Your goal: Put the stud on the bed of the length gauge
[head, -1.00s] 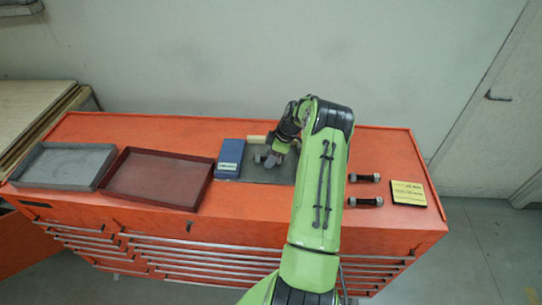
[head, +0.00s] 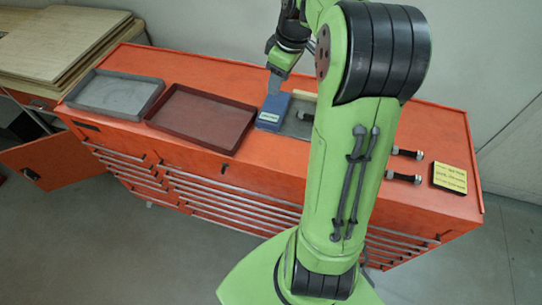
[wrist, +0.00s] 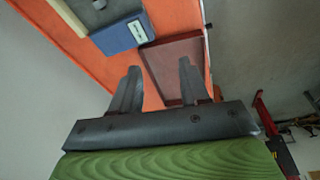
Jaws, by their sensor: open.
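My gripper (head: 273,76) is open and empty, raised above the bench near the blue block. In the wrist view its two fingers (wrist: 158,68) are spread, with the orange bench top and the maroon tray beyond. The blue block (head: 273,112) with a pale label joins a grey plate (head: 294,127); together they look like the length gauge, but the label is unreadable. A small dark metallic piece (head: 305,116), perhaps a stud, sits at the grey plate, partly hidden by my arm. Two dark studs with pale ends, the far one (head: 407,153) and near one (head: 403,178), lie right of my arm.
A maroon tray (head: 170,130) and a grey tray (head: 80,102), both empty, stand on the left of the orange bench. A yellow note block (head: 450,178) lies at the right end. A beige strip (head: 303,96) lies behind the grey plate. The wall is close behind.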

